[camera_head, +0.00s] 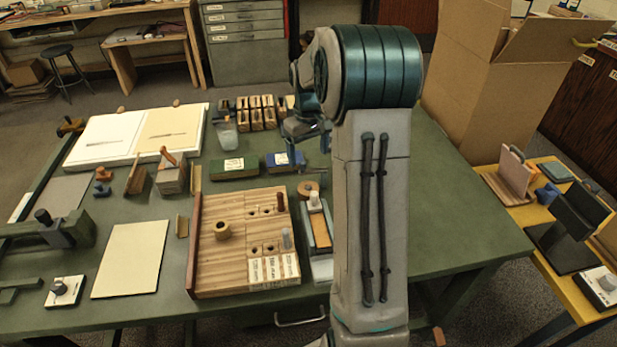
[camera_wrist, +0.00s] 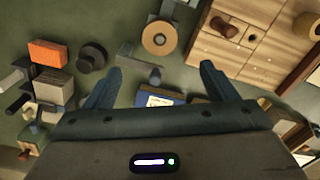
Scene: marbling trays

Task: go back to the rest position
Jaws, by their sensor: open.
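My gripper (camera_wrist: 158,80) is open in the wrist view, with its two dark fingers apart and nothing between their tips. In the head view my gripper (camera_head: 312,140) hangs above the green table (camera_head: 440,220), near a blue box (camera_head: 285,160) with a white label. My own arm stands upright in the middle of the head view and hides part of the table behind it. In the wrist view the blue box (camera_wrist: 160,100) shows partly behind my gripper's body.
A wooden board (camera_head: 225,270) with pegs and holes lies at the table's middle. Wooden blocks (camera_head: 257,112) stand at the back. A tape-like ring (camera_wrist: 159,37) lies below my gripper. A large cardboard box (camera_head: 500,90) stands at the right. The table's right part is clear.

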